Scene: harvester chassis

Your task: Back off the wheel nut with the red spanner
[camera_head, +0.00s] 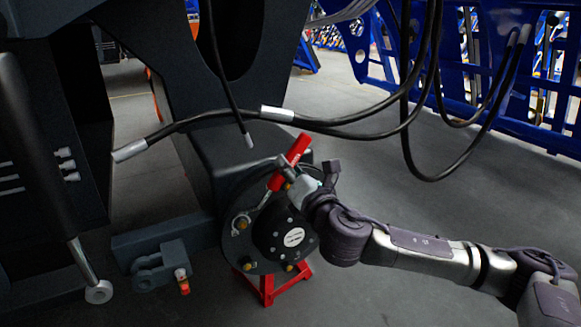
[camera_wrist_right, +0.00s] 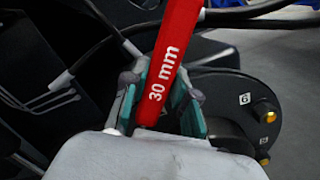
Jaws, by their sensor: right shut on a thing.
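The red spanner (camera_head: 292,160) is held in my right gripper (camera_head: 290,183), tilted across the upper part of the dark wheel hub (camera_head: 262,250). In the right wrist view, its red handle (camera_wrist_right: 170,65), marked "30 mm", lies between the two fingers of the right gripper (camera_wrist_right: 158,100). The spanner's metal end points down and left toward a brass wheel nut (camera_head: 243,223); I cannot tell whether it is seated on it. Further brass nuts show low on the hub (camera_head: 288,267) and in the right wrist view (camera_wrist_right: 269,117). My left gripper is not visible.
A red stand (camera_head: 268,287) is under the hub. Black hoses (camera_head: 345,128) hang above and right of it. The dark chassis (camera_head: 175,85) fills the upper left. A blue frame (camera_head: 480,75) stands at the back right. Grey floor is open to the right.

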